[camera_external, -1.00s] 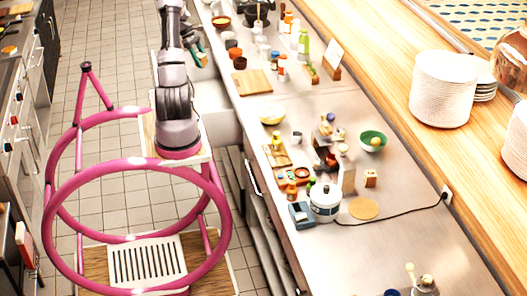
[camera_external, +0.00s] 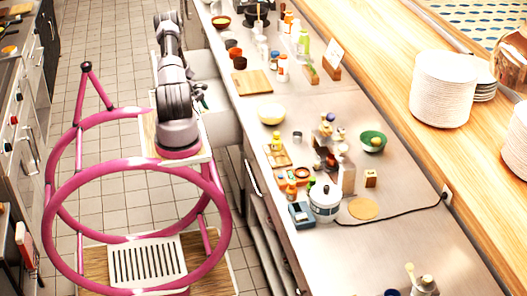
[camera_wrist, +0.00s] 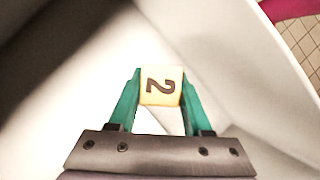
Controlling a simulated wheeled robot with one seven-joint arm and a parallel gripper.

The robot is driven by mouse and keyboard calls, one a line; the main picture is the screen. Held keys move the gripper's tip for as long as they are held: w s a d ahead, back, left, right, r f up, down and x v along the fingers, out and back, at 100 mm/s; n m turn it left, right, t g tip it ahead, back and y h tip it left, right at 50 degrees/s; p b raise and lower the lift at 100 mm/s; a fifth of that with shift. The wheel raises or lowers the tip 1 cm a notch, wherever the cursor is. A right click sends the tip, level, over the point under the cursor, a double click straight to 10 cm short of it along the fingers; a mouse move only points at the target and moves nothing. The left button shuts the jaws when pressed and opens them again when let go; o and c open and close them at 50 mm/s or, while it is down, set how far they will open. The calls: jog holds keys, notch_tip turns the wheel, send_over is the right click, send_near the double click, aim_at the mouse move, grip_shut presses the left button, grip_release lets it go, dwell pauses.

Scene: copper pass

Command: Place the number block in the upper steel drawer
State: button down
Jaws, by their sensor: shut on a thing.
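The number block (camera_wrist: 161,86) is a pale yellow cube with a dark "2" on the side facing the wrist camera. My gripper (camera_wrist: 160,84) is shut on it, with one green finger on each side. In the external view my gripper (camera_external: 203,97) is low beside my arm, over the open steel drawer (camera_external: 225,128); the block is too hidden there to make out. In the wrist view the drawer's pale wall (camera_wrist: 225,60) rises beside the block, which appears to be inside or just above the drawer. The gap beneath the block cannot be judged.
The steel counter (camera_external: 300,115) runs along the drawer's right side, crowded with bottles, bowls and a white pot (camera_external: 325,203). My pink ring frame and base stand at the left. Tiled floor (camera_external: 105,205) lies around the base.

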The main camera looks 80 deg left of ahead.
notch_tip(320, 180, down, 10)
jog(key=shift+f, duration=0.1)
dwell(0.4)
jog(key=shift+f, duration=0.1)
jog(key=shift+c, duration=1.7)
grip_release()
jog(key=v, duration=1.2)
